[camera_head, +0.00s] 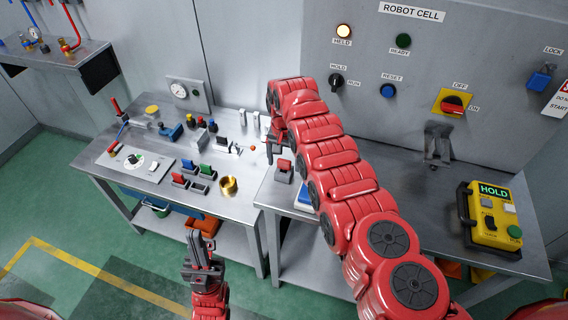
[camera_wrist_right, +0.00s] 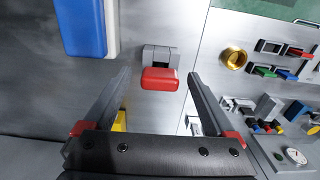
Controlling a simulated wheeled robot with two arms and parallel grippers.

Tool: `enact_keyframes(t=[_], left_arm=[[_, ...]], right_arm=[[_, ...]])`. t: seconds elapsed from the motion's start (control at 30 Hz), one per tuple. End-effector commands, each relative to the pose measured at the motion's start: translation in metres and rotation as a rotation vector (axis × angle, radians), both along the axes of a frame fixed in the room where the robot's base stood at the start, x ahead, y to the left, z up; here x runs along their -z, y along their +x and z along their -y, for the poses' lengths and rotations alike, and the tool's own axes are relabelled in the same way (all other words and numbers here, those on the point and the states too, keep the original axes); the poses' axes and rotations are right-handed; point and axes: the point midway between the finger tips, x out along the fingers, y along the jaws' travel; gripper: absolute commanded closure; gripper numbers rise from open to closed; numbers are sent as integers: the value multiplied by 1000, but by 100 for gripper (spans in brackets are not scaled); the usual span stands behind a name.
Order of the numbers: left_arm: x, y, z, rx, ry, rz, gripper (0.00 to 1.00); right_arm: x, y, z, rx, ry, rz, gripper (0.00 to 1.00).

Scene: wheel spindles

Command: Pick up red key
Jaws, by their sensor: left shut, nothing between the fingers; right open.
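The red key (camera_head: 285,163) stands in a small grey holder (camera_head: 283,175) near the left edge of the right-hand bench. In the right wrist view the red key (camera_wrist_right: 174,79) shows its broad red head in front of the grey holder (camera_wrist_right: 160,55). My right gripper (camera_head: 272,152) is open beside the key in the head view. In the right wrist view its fingertips (camera_wrist_right: 159,74) flank the key with gaps on both sides; contact is not visible. My left gripper (camera_head: 204,250) is shut and empty, low in front of the left bench.
A blue and white item (camera_head: 304,196) lies close to the key holder, partly behind my right arm. The left bench (camera_head: 215,204) holds small trays with colored pieces and a brass cup (camera_head: 228,186). A yellow control box (camera_head: 490,216) stands at right.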

Motion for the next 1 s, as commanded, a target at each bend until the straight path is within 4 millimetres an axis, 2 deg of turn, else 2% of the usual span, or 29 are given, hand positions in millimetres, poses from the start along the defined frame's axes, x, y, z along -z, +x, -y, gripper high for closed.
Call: enact_keyframes(t=[0.3, 0.8, 1.0], left_arm=[[0, 0, 0, 0, 0, 0, 100], [0, 0, 0, 0, 0, 0, 100], [0, 0, 0, 0, 0, 0, 100]], right_arm=[[3, 0, 0, 0, 1, 0, 10], [3, 0, 0, 0, 1, 0, 100], [2, 0, 0, 0, 1, 0, 100]])
